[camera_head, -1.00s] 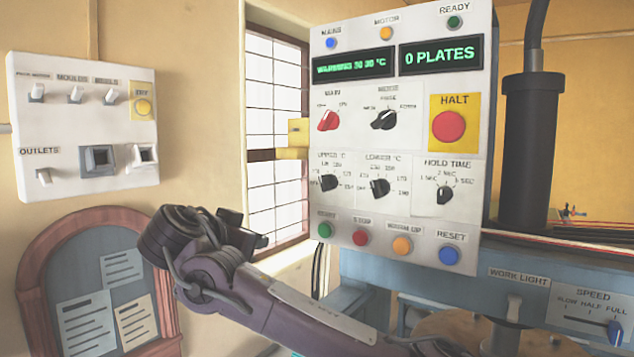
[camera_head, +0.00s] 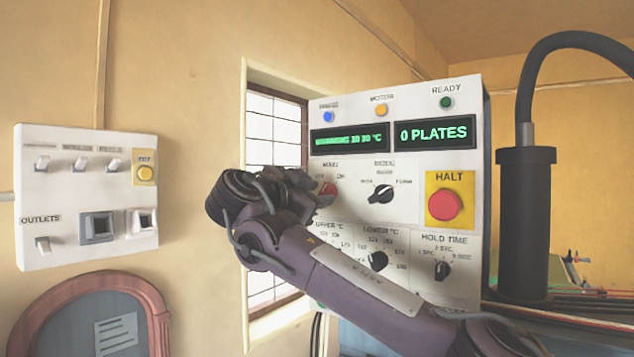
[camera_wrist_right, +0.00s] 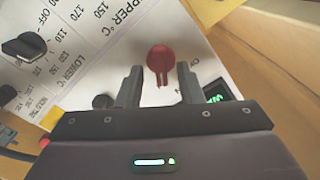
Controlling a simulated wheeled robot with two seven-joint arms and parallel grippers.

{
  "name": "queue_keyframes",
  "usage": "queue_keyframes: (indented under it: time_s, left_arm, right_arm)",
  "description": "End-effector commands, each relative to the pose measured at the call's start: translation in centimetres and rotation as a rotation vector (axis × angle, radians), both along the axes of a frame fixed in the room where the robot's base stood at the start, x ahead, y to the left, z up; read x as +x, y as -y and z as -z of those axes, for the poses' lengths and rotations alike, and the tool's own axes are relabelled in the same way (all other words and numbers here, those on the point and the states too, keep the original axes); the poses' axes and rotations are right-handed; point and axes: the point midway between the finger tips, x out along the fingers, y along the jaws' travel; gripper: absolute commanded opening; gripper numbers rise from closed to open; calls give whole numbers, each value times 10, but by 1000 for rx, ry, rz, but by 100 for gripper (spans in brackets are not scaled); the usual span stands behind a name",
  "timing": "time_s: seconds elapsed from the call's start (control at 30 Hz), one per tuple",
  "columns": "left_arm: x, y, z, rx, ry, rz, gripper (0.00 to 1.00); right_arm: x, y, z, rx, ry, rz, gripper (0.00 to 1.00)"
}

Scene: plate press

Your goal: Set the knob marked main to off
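The red knob (camera_head: 329,188) under the label MAIN, with small OFF and ON marks, is on the upper left of the white control panel (camera_head: 408,205). My right gripper (camera_head: 318,196) is right in front of it and partly covers it. In the right wrist view the red knob (camera_wrist_right: 161,62) stands just beyond and between the two fingertips of my right gripper (camera_wrist_right: 160,75). The fingers are open, with gaps on both sides of the knob. The knob's narrow grip points down in that view. My left gripper is not in view.
A black mode knob (camera_head: 380,194) and the red HALT button (camera_head: 444,205) are to the right. The lower-temperature knob (camera_head: 377,260) and hold-time knob (camera_head: 442,270) are below. A switch box (camera_head: 88,250) hangs on the left wall. A black column (camera_head: 524,225) stands at right.

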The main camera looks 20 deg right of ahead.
Motion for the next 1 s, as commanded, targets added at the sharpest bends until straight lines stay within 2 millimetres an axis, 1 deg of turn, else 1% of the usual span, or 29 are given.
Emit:
queue_keyframes:
  time_s: [0.03,0.33,0.37,0.6,0.83,1.0]
  left_arm:
    - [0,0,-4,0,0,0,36]
    - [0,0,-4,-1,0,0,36]
    - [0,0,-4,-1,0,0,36]
    - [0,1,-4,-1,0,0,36]
    - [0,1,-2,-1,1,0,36]
    - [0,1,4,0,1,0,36]
  right_arm:
    - [2,3,-1,0,-2,0,34]
    - [4,5,1,0,-1,-1,34]
    - [4,5,1,0,-1,-1,31]
    - [4,5,1,0,-1,-1,0]
    - [4,5,2,-3,-5,-1,0]
    - [4,4,3,-26,-34,-1,0]
